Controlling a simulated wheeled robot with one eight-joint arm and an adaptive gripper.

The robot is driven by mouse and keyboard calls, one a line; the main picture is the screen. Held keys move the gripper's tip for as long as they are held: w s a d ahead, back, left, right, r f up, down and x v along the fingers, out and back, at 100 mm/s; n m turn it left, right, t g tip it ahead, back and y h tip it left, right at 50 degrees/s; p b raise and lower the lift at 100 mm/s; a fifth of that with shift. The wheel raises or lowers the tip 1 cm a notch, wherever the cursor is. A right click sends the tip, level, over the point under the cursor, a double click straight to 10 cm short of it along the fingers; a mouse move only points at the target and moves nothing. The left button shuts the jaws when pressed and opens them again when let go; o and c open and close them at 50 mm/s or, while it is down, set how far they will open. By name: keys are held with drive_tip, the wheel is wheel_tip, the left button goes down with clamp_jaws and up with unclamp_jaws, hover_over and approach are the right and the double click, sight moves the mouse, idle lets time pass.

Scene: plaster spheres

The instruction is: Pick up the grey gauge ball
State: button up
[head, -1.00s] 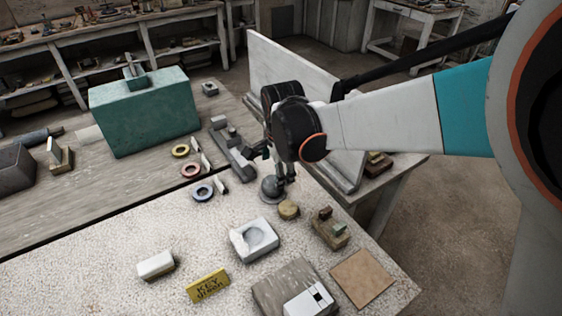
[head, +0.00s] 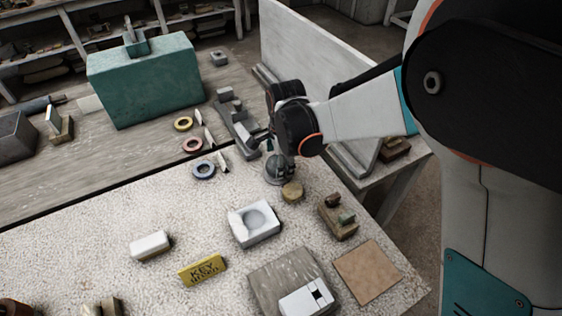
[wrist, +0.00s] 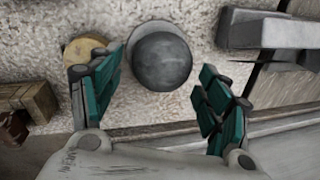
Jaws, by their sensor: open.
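The grey gauge ball (wrist: 162,62) is a dark, smooth sphere on a pale round base (wrist: 148,32) in the wrist view. In the head view the ball (head: 277,169) shows in part below my wrist, at the back right part of the speckled tabletop (head: 110,215). My gripper (wrist: 168,82) is open, with one teal finger to the left of the ball and one to the right. The ball lies between and slightly beyond the fingertips in the wrist view, and I cannot tell whether either finger touches it. In the head view my wrist hides much of the gripper.
A brass-coloured disc (wrist: 84,52) sits close beside the left finger. A grey metal block (wrist: 265,30) lies to the right. A white upright board (head: 325,75) stands behind my arm. A white block with a round hollow (head: 254,223) stands nearer the front.

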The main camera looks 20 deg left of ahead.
drive_tip(key=f, duration=0.1)
drive_tip(key=f+b, duration=0.1)
drive_tip(key=f, duration=0.1)
drive_tip(key=a+f+b, duration=0.1)
drive_tip(key=f, duration=0.1)
drive_tip(key=shift+w, duration=0.4)
drive_tip(key=shift+d+r, duration=0.1)
drive_tip(key=shift+r, duration=0.05)
drive_tip(key=c, duration=1.2)
drive_tip(key=shift+c, duration=0.6)
drive_tip(key=shift+r, duration=0.1)
